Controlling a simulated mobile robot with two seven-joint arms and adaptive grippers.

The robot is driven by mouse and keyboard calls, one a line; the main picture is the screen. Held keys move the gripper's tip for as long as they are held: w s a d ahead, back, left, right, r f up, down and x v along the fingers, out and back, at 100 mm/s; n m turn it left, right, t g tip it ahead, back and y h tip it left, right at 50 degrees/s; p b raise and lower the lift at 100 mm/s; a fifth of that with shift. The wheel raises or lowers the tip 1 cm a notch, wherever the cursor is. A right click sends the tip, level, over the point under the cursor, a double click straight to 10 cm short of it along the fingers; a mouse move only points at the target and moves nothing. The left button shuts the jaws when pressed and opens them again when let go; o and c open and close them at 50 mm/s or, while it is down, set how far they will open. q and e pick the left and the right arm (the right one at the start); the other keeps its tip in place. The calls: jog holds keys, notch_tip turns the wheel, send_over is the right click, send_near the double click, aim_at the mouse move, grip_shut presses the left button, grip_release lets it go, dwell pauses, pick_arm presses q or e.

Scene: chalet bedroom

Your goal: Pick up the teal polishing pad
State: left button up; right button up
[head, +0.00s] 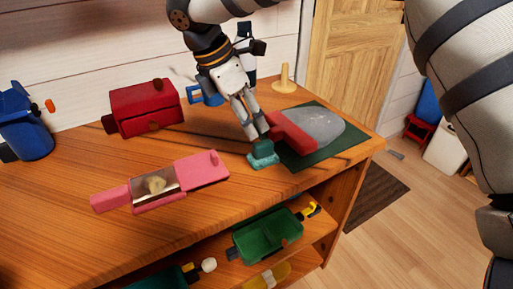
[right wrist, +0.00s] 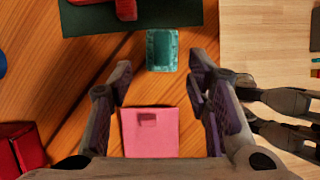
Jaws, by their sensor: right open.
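The teal polishing pad (head: 263,159) sits on the wooden dresser top, close to the near left edge of a dark green mat. It also shows in the right wrist view (right wrist: 162,50), ahead of the fingertips and between their lines. My right gripper (head: 257,137) points down at the pad in the head view. Its fingers (right wrist: 160,68) are open with nothing between them. I cannot tell whether a fingertip touches the pad. Grey jointed parts at the right of the right wrist view look like my left gripper (right wrist: 285,118); its opening is unclear.
A red tool with a grey head (head: 318,127) lies on the dark green mat (head: 327,149). A pink case (head: 203,170) lies left of the pad, a red box (head: 145,107) behind it. A yellow peg (head: 284,78) stands at the back. The dresser's front edge is near.

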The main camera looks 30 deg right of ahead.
aim_at(263, 143)
jog(key=x, duration=0.8)
jog(key=shift+s+d+f, duration=0.15)
jog(key=shift+d+f, duration=0.1)
jog(key=c, duration=1)
